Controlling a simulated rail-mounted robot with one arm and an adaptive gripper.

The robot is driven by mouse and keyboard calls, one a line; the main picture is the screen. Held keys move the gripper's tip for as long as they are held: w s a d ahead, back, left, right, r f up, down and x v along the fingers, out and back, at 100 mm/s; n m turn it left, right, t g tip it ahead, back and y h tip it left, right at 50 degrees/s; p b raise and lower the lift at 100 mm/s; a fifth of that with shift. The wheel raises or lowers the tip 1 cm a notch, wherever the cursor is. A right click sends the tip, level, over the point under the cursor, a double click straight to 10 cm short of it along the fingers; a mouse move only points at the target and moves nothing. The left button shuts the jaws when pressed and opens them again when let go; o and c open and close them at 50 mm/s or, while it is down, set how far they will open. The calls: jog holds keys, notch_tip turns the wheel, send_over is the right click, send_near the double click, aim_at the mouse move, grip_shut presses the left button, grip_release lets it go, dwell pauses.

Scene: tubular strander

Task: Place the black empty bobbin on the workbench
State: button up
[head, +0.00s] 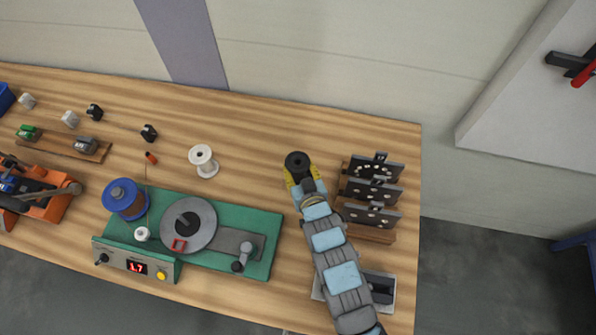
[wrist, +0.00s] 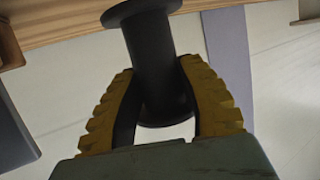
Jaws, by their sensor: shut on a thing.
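The black empty bobbin (head: 297,160) is between the yellow fingers of my gripper (head: 299,178) in the head view. In the wrist view the bobbin (wrist: 155,60) stands out beyond the fingers, and my gripper (wrist: 165,110) is shut around its barrel near one flange. The bobbin's core carries no wire. The bobbin is over the right part of the wooden workbench (head: 255,130). I cannot tell whether its far flange touches the bench top.
A rack with upright dark plates (head: 372,190) stands close to the right of my gripper. A white spool (head: 204,161) stands to the left. A green winding machine (head: 262,225) with a blue spool (head: 124,198) is at the front left. Bench behind the gripper is clear.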

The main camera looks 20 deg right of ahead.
aim_at(300, 178)
jog(key=shift+w+f, duration=0.2)
jog(key=shift+f, duration=0.05)
jog(key=shift+d+f, duration=0.1)
jog(key=shift+f, duration=1.5)
jog(key=shift+f, duration=0.15)
jog(key=o, duration=1.1)
jog(key=shift+r, duration=0.25)
jog(key=shift+p+v, duration=0.3)
jog(key=shift+v, duration=3.4)
jog(key=shift+f, duration=0.1)
